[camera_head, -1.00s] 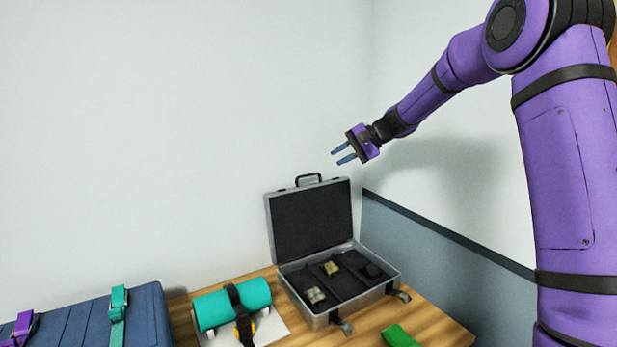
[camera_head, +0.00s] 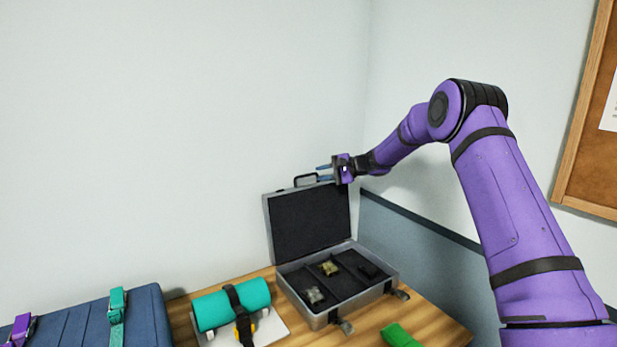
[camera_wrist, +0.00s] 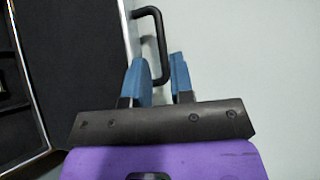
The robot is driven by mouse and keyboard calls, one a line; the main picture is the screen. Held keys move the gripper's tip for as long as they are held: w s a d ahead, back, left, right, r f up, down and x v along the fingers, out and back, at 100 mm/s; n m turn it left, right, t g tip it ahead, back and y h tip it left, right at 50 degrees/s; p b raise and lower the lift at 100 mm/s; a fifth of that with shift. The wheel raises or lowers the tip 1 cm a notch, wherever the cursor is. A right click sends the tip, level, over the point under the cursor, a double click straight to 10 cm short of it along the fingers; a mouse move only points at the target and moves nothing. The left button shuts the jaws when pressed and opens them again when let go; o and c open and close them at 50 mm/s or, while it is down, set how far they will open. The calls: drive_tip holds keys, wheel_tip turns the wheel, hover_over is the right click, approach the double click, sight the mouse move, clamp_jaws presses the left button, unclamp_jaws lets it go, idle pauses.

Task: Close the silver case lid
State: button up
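The silver case (camera_head: 322,316) stands open on the wooden table, its lid (camera_head: 268,228) raised upright toward the wall. A black handle (camera_head: 305,178) sticks up from the lid's top edge. My gripper (camera_head: 325,173) is at the lid's top edge, beside the handle. In the wrist view my gripper (camera_wrist: 160,75) has its two blue fingers apart, with the handle (camera_wrist: 155,40) reaching down into the gap between them. The lid (camera_wrist: 135,75) is at the left there. I cannot tell whether a finger touches the handle.
Inside the case are small greenish blocks (camera_head: 329,268) and a dark item. A teal roll (camera_head: 232,304) with a black strap lies left of it, and a blue case (camera_head: 140,320) is farther left. A green item (camera_head: 400,336) lies in front. Walls stand close behind and right.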

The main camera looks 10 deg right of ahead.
sight(306, 176)
drive_tip(key=shift+x, duration=2.6)
drive_tip(key=shift+c, duration=0.4)
clamp_jaws()
